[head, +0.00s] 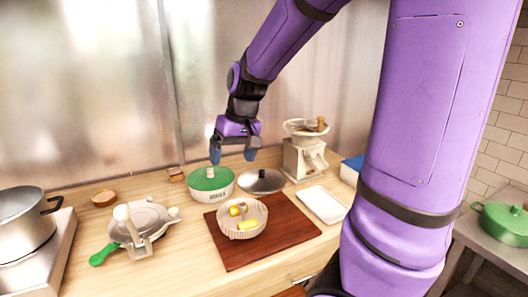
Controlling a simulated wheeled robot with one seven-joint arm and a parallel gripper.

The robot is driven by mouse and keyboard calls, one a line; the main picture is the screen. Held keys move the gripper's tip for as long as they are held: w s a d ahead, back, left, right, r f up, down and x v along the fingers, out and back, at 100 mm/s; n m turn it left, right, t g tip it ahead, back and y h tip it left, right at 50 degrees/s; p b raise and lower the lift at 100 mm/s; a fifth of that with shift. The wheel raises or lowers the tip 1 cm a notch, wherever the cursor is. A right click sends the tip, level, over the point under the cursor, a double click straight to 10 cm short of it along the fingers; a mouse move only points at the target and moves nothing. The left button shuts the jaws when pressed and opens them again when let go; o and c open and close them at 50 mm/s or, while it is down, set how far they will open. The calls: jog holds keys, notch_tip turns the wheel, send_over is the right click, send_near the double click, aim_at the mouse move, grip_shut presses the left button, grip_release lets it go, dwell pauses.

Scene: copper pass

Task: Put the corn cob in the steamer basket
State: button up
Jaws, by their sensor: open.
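A pale, round, ribbed basket (223,224) that looks like the steamer basket stands on a dark red-brown board. Two yellow pieces that look like corn lie inside it: one corn piece (247,225) toward the front right and another yellow piece (235,210) toward the back left, with a brownish part beside it. My gripper (233,156) is open and empty, with its fingers pointing down. It hangs in the air behind the basket, above the area of the green-topped pot and the grey lid.
The board (285,230) lies mid-counter. Behind it are a white pot with green top (211,181) and a grey lid (261,180). A mill (305,160) and white tray (323,204) stand right. A press (145,219) and steel pot (24,222) are left.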

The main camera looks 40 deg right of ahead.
jog(key=s+a+r+n+t+h, duration=0.1)
jog(key=s+r, duration=0.3)
jog(key=s, duration=0.4)
jog(key=s+a+r+t, duration=0.2)
jog(key=s+a+r, duration=0.2)
jog(key=s, duration=0.5)
jog(key=shift+s+a+r+n+h, duration=0.2)
jog(key=shift+s+a+n+h, duration=0.1)
jog(key=shift+a+n+h, duration=0.1)
